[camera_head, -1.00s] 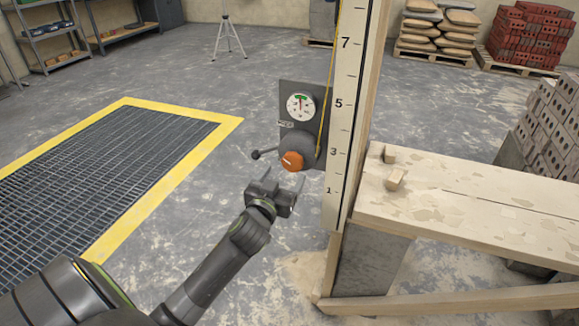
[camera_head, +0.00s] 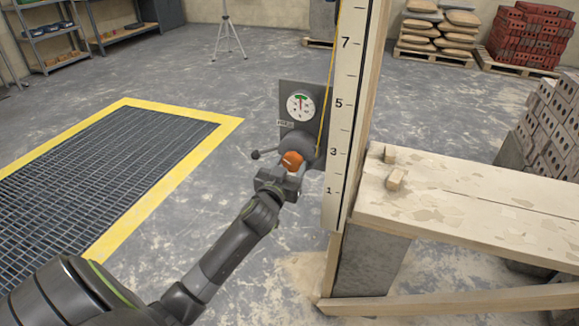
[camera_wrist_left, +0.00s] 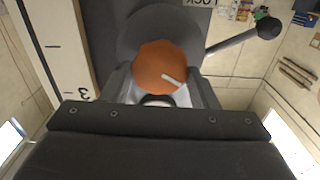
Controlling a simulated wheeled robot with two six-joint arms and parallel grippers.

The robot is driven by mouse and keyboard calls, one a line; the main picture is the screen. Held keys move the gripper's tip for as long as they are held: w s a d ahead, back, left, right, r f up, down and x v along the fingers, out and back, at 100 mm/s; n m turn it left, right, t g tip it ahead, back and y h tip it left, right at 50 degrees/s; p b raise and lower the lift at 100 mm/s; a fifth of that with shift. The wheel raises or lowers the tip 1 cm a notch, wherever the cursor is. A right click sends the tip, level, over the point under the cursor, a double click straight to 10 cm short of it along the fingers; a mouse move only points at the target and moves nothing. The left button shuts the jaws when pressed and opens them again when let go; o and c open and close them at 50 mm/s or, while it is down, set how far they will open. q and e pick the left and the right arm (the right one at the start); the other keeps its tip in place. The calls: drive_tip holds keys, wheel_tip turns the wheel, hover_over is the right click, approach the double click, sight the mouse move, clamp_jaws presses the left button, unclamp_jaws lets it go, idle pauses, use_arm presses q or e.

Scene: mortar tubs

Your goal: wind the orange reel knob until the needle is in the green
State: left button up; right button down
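The orange reel knob (camera_head: 292,161) sits on a grey drum on a dark panel (camera_head: 312,101) beside the tall measuring board. It also shows in the wrist view (camera_wrist_left: 160,68), with a pale mark at its lower right. My left gripper (camera_head: 281,181) is at the knob, its fingers apart, one on each side; I cannot tell whether they touch it. The round white gauge (camera_head: 301,107) above has a green patch at the top, and its small red needle points roughly up towards it; the exact reading is too small to tell. My right gripper is out of view.
A dark lever with a ball end (camera_head: 256,155) sticks out left of the knob. The numbered board (camera_head: 343,110) stands close on the right, beside a wooden bench (camera_head: 480,195) with small blocks. A yellow-edged floor grate (camera_head: 180,109) lies left.

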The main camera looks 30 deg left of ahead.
use_arm(q)
drive_tip(key=shift+c, duration=0.6)
drive_tip(key=m+p, duration=0.2)
drive_tip(key=m, duration=0.1)
drive_tip(key=shift+r, duration=0.1)
drive_tip(key=shift+d+m, duration=0.1)
drive_tip(key=shift+m, duration=0.8)
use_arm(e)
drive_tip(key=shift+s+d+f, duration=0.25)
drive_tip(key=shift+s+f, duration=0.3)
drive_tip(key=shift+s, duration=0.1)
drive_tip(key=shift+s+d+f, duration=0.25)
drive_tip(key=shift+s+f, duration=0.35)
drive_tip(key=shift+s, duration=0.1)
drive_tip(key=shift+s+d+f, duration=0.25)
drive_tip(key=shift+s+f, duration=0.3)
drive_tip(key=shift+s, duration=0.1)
use_arm(q)
drive_tip(key=o, duration=1)
drive_tip(key=shift+s, duration=0.1)
